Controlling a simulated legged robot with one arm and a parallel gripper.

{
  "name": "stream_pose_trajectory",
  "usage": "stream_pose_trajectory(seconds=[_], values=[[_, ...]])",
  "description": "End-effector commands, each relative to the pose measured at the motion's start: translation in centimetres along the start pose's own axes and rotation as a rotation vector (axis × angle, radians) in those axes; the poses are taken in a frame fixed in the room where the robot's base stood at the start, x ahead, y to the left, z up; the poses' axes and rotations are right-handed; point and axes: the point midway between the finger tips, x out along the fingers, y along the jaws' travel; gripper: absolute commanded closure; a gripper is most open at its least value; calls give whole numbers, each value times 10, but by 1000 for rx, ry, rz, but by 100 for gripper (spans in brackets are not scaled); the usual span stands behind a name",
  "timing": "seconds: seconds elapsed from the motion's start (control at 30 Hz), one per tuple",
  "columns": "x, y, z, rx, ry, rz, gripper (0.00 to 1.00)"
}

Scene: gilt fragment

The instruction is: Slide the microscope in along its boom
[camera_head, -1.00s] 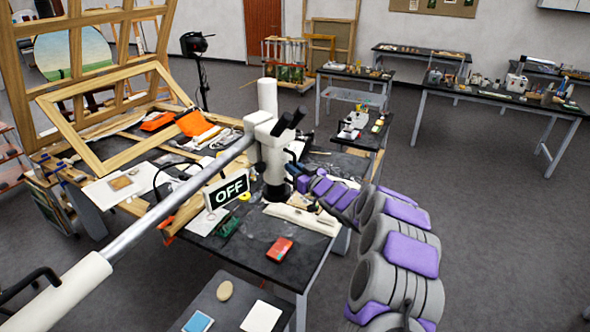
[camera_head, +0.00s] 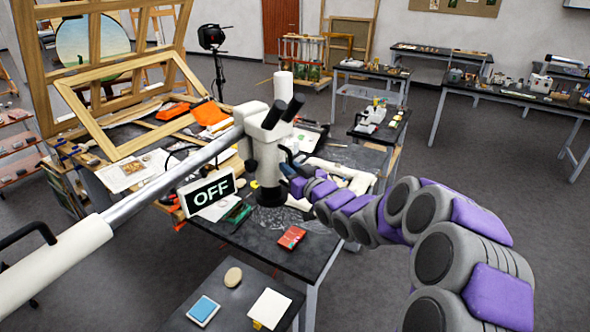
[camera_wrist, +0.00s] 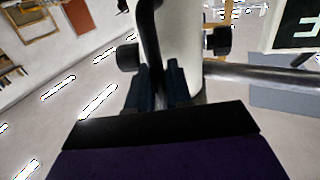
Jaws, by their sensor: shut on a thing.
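The white microscope (camera_head: 265,152) with dark eyepieces hangs on the far end of a silver boom (camera_head: 165,183). The boom runs from a thick white sleeve (camera_head: 58,258) at the lower left up to the microscope's body. My gripper (camera_head: 290,178) reaches in from the right, low beside the microscope. In the wrist view its dark fingers (camera_wrist: 158,88) are shut on a black handle (camera_wrist: 148,35) in front of the white microscope body (camera_wrist: 182,45). The boom also shows there (camera_wrist: 260,74). The exact finger contact is partly hidden.
The dark worktable (camera_head: 265,243) under the microscope holds a red box (camera_head: 291,237), papers and tools. A wooden frame (camera_head: 130,108) leans behind. A small table with a blue pad (camera_head: 203,310) is nearest. Open floor lies right.

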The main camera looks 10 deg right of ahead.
Motion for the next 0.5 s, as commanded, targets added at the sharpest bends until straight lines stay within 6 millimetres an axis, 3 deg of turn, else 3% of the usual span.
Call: stream_pose_trajectory(seconds=[0.33, 0.37, 0.5], values=[[-1, -4, -1, -3, 1, -4, 100], [-1, -4, -1, -3, 1, -4, 79], [0, -4, -1, -2, 0, -3, 65]])
